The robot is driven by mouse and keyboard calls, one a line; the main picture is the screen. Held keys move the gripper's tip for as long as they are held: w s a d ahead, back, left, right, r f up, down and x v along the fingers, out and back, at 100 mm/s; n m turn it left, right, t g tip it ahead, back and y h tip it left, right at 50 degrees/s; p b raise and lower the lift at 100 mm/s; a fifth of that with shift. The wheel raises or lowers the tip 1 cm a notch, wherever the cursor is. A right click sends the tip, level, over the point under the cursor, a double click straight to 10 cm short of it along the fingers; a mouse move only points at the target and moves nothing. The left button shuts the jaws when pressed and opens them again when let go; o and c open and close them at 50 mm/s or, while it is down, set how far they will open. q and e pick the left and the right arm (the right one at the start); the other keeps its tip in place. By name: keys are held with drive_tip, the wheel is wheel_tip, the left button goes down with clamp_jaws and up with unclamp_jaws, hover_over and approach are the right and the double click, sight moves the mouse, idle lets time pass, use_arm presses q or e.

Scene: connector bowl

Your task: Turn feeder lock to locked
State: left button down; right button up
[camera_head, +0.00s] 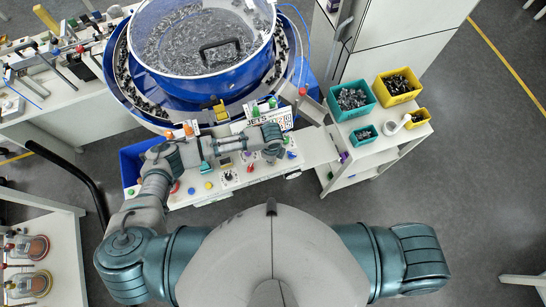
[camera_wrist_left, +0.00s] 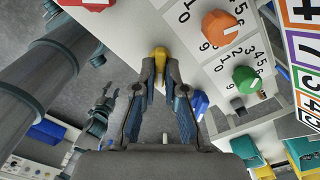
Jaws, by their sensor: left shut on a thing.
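The yellow knob (camera_wrist_left: 159,54), which I take to be the feeder lock, shows in the left wrist view at the edge of a white panel. My left gripper (camera_wrist_left: 159,72) has its two fingertips closed on either side of it. The knob's lower part is hidden by the fingers, and no lock marking is readable. In the head view my left arm reaches across the front control panel (camera_head: 215,183), with the left gripper (camera_head: 283,140) near the panel's right part. The held knob cannot be made out there. My right gripper is not visible.
An orange dial (camera_wrist_left: 220,28) and a green dial (camera_wrist_left: 246,79) with number scales sit close right of the gripper. A red knob (camera_wrist_left: 97,5) is at upper left. The blue feeder bowl (camera_head: 205,88) stands behind the panel. Teal (camera_head: 351,101) and yellow bins (camera_head: 398,86) stand right.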

use_arm(q)
drive_tip(key=shift+w+a+m, duration=0.2)
drive_tip(key=shift+w+m, duration=0.05)
drive_tip(key=shift+m, duration=0.05)
drive_tip(key=c, duration=1.2)
unclamp_jaws()
drive_tip(key=shift+c, duration=0.2)
drive_tip(key=shift+a, duration=0.1)
drive_tip(key=shift+r, duration=0.1)
wheel_tip(320, 180, up, 12)
drive_tip(key=shift+f, duration=0.2)
